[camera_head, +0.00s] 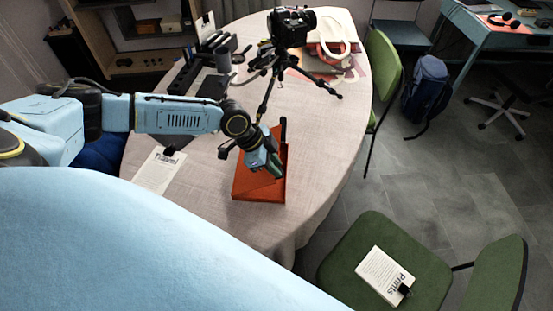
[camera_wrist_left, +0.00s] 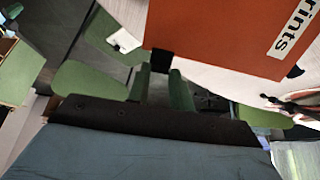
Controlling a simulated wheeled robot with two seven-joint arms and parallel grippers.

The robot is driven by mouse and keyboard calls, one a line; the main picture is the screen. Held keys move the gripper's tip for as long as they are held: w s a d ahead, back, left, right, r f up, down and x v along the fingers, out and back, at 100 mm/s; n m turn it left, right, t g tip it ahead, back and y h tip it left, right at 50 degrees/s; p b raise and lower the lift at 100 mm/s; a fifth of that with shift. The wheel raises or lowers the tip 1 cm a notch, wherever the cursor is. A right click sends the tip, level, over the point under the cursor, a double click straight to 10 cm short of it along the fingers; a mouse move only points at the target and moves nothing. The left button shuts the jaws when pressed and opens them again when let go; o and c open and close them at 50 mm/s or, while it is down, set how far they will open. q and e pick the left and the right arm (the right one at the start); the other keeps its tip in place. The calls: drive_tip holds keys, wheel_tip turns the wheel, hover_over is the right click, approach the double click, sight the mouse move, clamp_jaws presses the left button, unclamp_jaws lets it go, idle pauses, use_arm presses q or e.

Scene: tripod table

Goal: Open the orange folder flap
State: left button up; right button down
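The orange folder (camera_head: 245,184) lies on the table near its front edge, with a black clip-like part at its far right corner. It also shows in the left wrist view (camera_wrist_left: 215,35), as a flat orange panel with a "Prints" label. A small black tab (camera_wrist_left: 160,60) is at its edge there. My left gripper (camera_head: 275,170) is over the folder's right part and hides some of it. In the left wrist view its two green fingers (camera_wrist_left: 160,78) are apart, on either side of the black tab. I cannot tell whether they touch it. My right gripper is not in view.
A camera on a tripod (camera_head: 290,27) stands behind the folder. A black organiser (camera_head: 212,85) is at the table's left, and a paper with a clip (camera_head: 159,171) lies front left. A green chair (camera_head: 385,262) holds a "Prints" sheet (camera_head: 382,275). The tabletop right of the folder is clear.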

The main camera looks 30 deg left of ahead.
use_arm(q)
drive_tip(key=shift+r, duration=0.1)
drive_tip(key=shift+s+a+r+p, duration=0.2)
drive_tip(key=shift+a+r+p, duration=0.2)
drive_tip(key=shift+r, duration=0.05)
drive_tip(key=shift+s+a+r+p, duration=0.2)
drive_tip(key=shift+a+r+p, duration=0.15)
drive_tip(key=shift+r+p, duration=0.1)
drive_tip(key=shift+a, duration=0.1)
drive_tip(key=shift+s+r, duration=0.1)
drive_tip(key=shift+s+a+r+p, duration=0.25)
drive_tip(key=shift+a+r+p, duration=0.1)
drive_tip(key=shift+a+r, duration=0.15)
drive_tip(key=shift+s+a+r+p, duration=0.25)
drive_tip(key=shift+a+r+p, duration=0.1)
drive_tip(key=shift+a, duration=0.15)
